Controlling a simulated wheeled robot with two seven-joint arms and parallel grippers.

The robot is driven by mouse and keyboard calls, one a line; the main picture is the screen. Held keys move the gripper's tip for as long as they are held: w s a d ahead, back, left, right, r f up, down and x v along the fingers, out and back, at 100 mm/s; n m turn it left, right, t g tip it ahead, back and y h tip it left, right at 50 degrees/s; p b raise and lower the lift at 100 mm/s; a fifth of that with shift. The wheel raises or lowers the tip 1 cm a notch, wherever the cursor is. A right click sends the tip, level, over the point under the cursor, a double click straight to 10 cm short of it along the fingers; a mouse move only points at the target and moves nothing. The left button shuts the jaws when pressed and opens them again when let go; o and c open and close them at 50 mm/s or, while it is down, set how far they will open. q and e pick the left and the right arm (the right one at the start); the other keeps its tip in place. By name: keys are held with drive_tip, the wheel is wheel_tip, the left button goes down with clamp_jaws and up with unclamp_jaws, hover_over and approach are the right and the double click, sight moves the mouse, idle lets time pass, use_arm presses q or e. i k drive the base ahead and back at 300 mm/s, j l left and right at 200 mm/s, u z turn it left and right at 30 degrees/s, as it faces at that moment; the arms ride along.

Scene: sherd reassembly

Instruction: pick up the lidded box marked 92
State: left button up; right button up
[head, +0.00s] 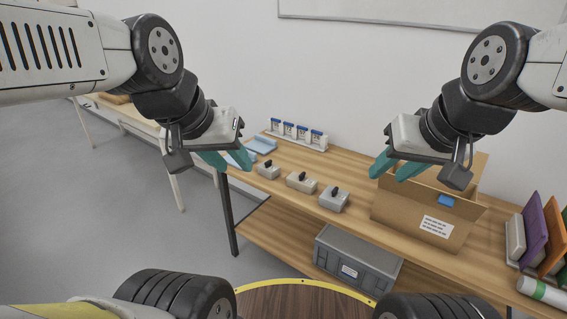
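Three small grey boxes with black knobs on top stand in a row on the wooden table: a left one (268,171), a middle one (301,184) and a right one (333,201). Any marking on them is too small to read, so I cannot tell which is 92. My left gripper (235,164) has its teal fingers apart and empty, in the air to the left of the row. My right gripper (388,174) is open and empty, in the air to the right of the row, in front of part of the cardboard box.
An open cardboard box (396,209) stands right of the row. White-and-blue containers (302,134) and blue trays (262,144) are behind. Colourful upright folders (533,230) stand far right. A grey crate (357,262) sits on the lower shelf (275,236). A round dark-wood surface (300,302) is nearest me.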

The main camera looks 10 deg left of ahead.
sight(333, 198)
drive_tip(key=i+l+u, duration=0.25)
drive_tip(key=l+u, duration=0.45)
drive_tip(key=l, duration=0.25)
drive_tip(key=i, duration=0.05)
